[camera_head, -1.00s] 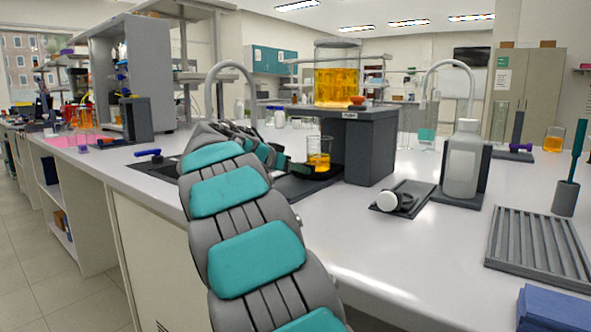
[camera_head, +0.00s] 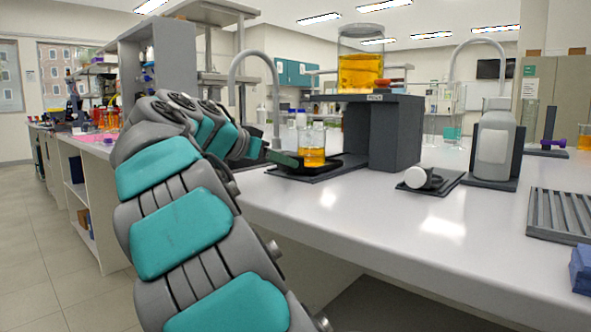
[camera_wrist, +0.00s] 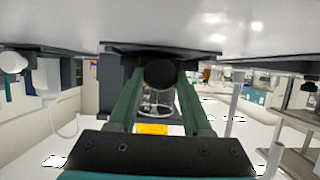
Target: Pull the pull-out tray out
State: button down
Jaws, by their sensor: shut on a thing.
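The pull-out tray (camera_head: 346,161) is a dark, low tray at the left of the grey stand (camera_head: 395,135), mostly out from under its top. A glass beaker (camera_head: 312,150) of orange liquid stands upright on it. My gripper (camera_head: 284,158) is at the tray's near left end, reaching in from the left. In the wrist view, the green fingers of my gripper (camera_wrist: 159,78) are closed on the tray's dark round knob (camera_wrist: 160,73). The beaker shows beyond the knob (camera_wrist: 158,103). The fingers hide part of the tray in both views.
A large jar (camera_head: 361,72) of orange liquid stands on top of the stand. A grey bottle (camera_head: 494,145), a small white-capped item (camera_head: 420,179) and a ribbed rack (camera_head: 565,213) are to the right. The front counter (camera_head: 420,225) is clear.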

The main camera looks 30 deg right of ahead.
jog(key=shift+s+a, duration=0.2)
jog(key=shift+a, duration=0.35)
jog(key=shift+s+a, duration=0.15)
jog(key=shift+a, duration=0.35)
jog(key=shift+c, duration=1.8)
grip_release()
jog(key=v, duration=0.8)
jog(key=shift+d, duration=0.1)
